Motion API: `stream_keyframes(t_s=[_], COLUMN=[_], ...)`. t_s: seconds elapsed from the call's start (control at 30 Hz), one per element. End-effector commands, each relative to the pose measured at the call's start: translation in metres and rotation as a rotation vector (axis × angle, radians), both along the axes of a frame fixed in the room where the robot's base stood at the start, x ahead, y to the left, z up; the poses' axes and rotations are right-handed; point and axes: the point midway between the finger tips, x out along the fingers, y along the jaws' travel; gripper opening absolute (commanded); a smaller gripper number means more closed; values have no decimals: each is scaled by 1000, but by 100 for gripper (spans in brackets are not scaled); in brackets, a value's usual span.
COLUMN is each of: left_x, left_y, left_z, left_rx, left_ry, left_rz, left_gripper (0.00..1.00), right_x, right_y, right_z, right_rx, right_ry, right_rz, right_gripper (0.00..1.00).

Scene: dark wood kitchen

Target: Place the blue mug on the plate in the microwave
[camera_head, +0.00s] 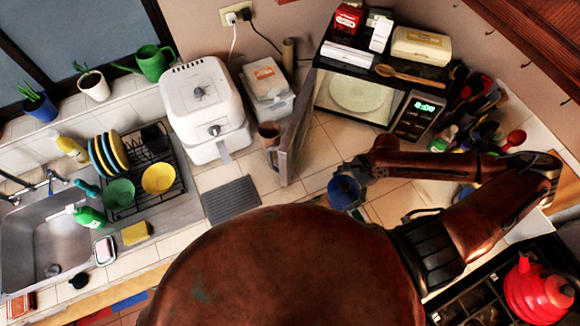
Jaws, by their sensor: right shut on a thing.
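The blue mug (342,191) is held by my right gripper (354,180), which is shut on it above the counter in front of the microwave. The microwave (408,121) stands at the back with its door (291,128) swung open to the left. The pale plate (357,94) lies inside the microwave and looks empty. The mug and gripper are below and in front of the opening in the picture, apart from the plate. My left gripper does not show.
A brown mug (268,133) stands left of the open door. A white air fryer (205,105) is further left. Boxes and a wooden spoon (410,75) lie on the microwave. Utensils and bottles crowd its right side. A red kettle (538,292) sits on the stove at lower right.

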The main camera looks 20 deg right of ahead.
Motion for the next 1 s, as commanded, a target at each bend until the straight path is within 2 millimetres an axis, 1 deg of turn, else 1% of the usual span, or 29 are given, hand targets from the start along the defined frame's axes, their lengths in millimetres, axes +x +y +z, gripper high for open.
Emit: stream_keyframes(t_s=[0.03,0.1,0.27,0.37,0.6,0.7,0.83,0.9,1.0], left_x=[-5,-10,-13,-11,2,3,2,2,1], left_y=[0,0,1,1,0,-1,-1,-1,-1], left_z=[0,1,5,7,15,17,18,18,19], left_rx=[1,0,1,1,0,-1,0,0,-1], left_ry=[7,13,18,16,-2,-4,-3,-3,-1], left_rz=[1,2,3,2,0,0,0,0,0], left_gripper=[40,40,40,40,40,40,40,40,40], right_x=[6,18,55,78,134,152,169,173,174], right_y=[2,5,15,20,34,38,41,42,43], right_z=[1,1,2,3,3,2,2,1,-2], right_rx=[2,3,5,4,4,1,1,1,1], right_ry=[-5,-8,-8,-7,-6,-3,-4,-3,0], right_rz=[1,2,2,0,0,1,-1,0,1], right_gripper=[44,44,44,44,44,44,44,44,44])
